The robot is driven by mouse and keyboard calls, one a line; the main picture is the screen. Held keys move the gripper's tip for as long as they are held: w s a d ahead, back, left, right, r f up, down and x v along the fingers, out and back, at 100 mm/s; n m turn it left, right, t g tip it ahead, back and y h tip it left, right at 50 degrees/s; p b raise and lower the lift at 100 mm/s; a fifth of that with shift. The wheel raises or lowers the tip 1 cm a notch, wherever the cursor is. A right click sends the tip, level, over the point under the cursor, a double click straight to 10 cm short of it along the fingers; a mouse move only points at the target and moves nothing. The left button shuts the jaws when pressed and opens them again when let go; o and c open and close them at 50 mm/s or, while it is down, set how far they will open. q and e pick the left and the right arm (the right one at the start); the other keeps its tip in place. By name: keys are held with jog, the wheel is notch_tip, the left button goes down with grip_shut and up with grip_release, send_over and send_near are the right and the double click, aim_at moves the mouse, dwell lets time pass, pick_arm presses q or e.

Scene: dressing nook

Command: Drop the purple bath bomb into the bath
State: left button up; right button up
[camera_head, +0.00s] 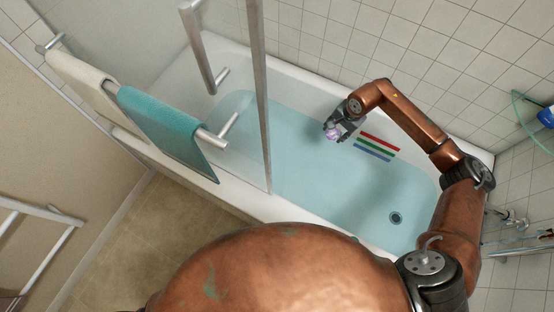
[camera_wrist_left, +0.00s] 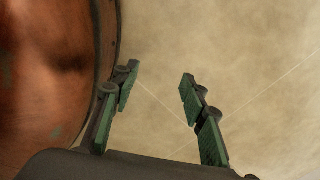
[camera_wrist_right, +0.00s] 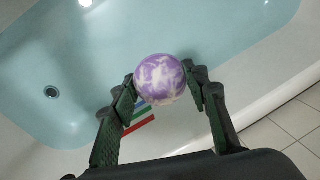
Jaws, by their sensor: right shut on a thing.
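The purple bath bomb, marbled with white, is between the fingertips of my right gripper (camera_wrist_right: 162,88) in the right wrist view, where the ball (camera_wrist_right: 160,72) shows whole. In the head view the bath bomb (camera_head: 332,133) and my right gripper (camera_head: 334,130) are over the bath. The bath (camera_head: 300,88) is a white tub with pale blue water (camera_head: 300,180) in it. My right gripper is shut on the bath bomb. My left gripper (camera_wrist_left: 158,82) shows in the left wrist view, its fingers apart and nothing between them, above the beige floor.
A glass screen with a metal post (camera_head: 260,100) stands along the bath's near side. A teal towel (camera_head: 160,118) and a cream towel (camera_head: 82,78) hang on its rail. Red, green and blue strips (camera_head: 376,147) and a drain (camera_head: 396,218) show in the bath. Tiled walls border it.

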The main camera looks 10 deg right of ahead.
jog(key=shift+w+d+f, duration=0.2)
jog(key=shift+d+f, duration=0.05)
jog(key=shift+f, duration=0.35)
notch_tip(320, 180, down, 4)
jog(key=shift+a+r+b, duration=0.1)
jog(key=shift+a+b, duration=0.05)
jog(key=shift+b, duration=0.8)
pick_arm(q)
jog(key=w, duration=0.1)
jog(key=w+r, duration=0.1)
jog(key=w, duration=0.3)
jog(key=shift+w+d+r, duration=0.2)
jog(key=shift+d+r, duration=0.1)
jog(key=shift+r, duration=0.05)
pick_arm(e)
jog(key=shift+f, duration=0.7)
jog(key=o, duration=1.3)
jog(key=shift+r, duration=0.1)
jog(key=r, duration=0.4)
jog(key=s+d+r, duration=0.1)
jog(key=r, duration=0.2)
jog(key=s+r, duration=0.1)
jog(key=r, duration=0.3)
jog(key=shift+d+r, duration=0.25)
jog(key=shift+r, duration=0.05)
